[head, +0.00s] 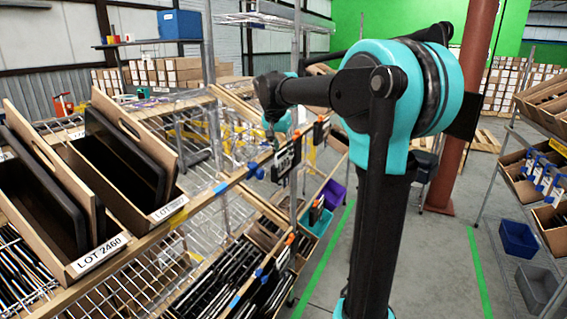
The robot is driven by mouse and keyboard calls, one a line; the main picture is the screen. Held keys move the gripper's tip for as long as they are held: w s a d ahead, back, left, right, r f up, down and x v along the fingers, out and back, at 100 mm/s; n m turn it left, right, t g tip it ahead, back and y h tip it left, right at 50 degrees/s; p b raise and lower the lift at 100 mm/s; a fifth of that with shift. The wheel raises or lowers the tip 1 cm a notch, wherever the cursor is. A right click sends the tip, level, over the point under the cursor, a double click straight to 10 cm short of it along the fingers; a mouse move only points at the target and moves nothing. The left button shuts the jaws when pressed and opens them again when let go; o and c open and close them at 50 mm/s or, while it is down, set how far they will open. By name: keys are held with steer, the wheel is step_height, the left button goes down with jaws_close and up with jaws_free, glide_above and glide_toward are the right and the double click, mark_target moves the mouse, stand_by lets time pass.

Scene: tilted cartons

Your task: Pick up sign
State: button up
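A dark sign with pale markings (285,160) hangs at the front edge of the shelf, near the middle of the view. My gripper (277,141) is at the far end of my black and teal arm, just above and beside this sign. It is small and partly hidden by the wrist. I cannot tell whether its fingers touch the sign or how far apart they are. Another dark sign-like plate (321,131) hangs farther along the same edge.
Tilted cartons with dark flat items, one labelled LOT 2460 (99,254), stand on the wire shelf at left. A lower tier holds more dark items (235,272). A red-brown column (462,140) stands at right.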

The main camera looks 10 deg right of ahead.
steer(key=shift+f, duration=0.25)
stand_by(0.4)
steer(key=shift+c, duration=0.4)
jaws_close()
